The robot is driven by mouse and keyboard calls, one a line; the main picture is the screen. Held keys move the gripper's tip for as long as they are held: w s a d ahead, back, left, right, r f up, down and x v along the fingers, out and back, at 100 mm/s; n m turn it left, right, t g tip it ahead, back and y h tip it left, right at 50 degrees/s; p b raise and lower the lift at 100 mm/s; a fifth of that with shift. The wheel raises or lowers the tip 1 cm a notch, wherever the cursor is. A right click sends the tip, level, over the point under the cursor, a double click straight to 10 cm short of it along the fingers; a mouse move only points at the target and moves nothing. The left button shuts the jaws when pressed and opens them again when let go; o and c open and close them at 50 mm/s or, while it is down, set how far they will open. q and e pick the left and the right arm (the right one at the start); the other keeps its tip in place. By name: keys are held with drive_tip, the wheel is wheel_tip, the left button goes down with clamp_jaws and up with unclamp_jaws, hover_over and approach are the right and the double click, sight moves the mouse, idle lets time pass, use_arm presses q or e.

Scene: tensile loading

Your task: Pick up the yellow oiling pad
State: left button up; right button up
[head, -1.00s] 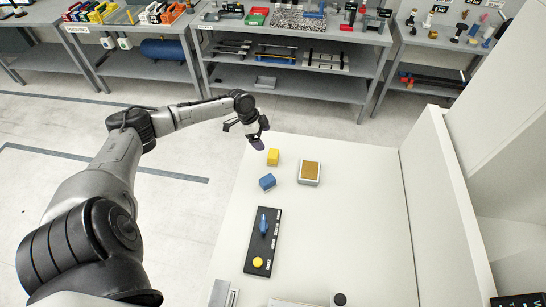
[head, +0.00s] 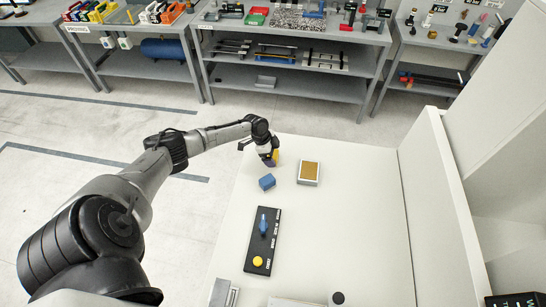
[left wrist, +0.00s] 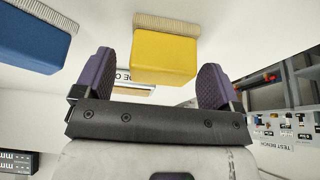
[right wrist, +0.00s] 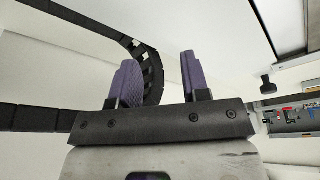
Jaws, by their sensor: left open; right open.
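The yellow oiling pad (head: 276,154) stands near the far left part of the white table, partly hidden behind my left gripper in the head view. In the left wrist view the yellow pad (left wrist: 163,55) shows a pale bristly face and lies between and just beyond the two purple fingertips. My left gripper (head: 270,160) is open around the pad's near end, and I see no clear contact; it also shows in the left wrist view (left wrist: 155,80). My right gripper (right wrist: 158,80) is open and empty in the right wrist view; it is not seen in the head view.
A blue pad (head: 267,182) stands close to the yellow one; it also shows in the left wrist view (left wrist: 32,38). A tray with a brown top (head: 309,173) lies to the right. A black control panel (head: 262,240) lies nearer. The table's right half is clear.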

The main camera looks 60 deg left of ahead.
sight(276, 154)
use_arm(q)
drive_tip(key=shift+w+f, duration=0.1)
drive_tip(key=shift+f, duration=0.1)
use_arm(e)
drive_tip(key=shift+a, duration=0.1)
use_arm(q)
drive_tip(key=c, duration=1)
drive_tip(key=shift+r, duration=0.5)
wheel_tip(276, 154, up, 3)
drive_tip(key=shift+f+b, duration=0.1)
drive_tip(key=shift+b, duration=0.25)
use_arm(e)
drive_tip(key=shift+f, duration=0.3)
drive_tip(key=shift+f+b, duration=0.4)
drive_tip(key=shift+f, duration=0.05)
use_arm(q)
drive_tip(key=shift+w+d+r, duration=0.3)
drive_tip(key=shift+d+r, duration=0.9)
drive_tip(key=shift+d, duration=0.75)
drive_tip(key=shift+w+d+r, duration=0.25)
drive_tip(key=shift+d+r, duration=0.95)
drive_tip(key=shift+d, duration=0.7)
drive_tip(key=shift+w+d+r, duration=0.3)
drive_tip(key=shift+d+r, duration=0.9)
drive_tip(key=shift+d, duration=0.75)
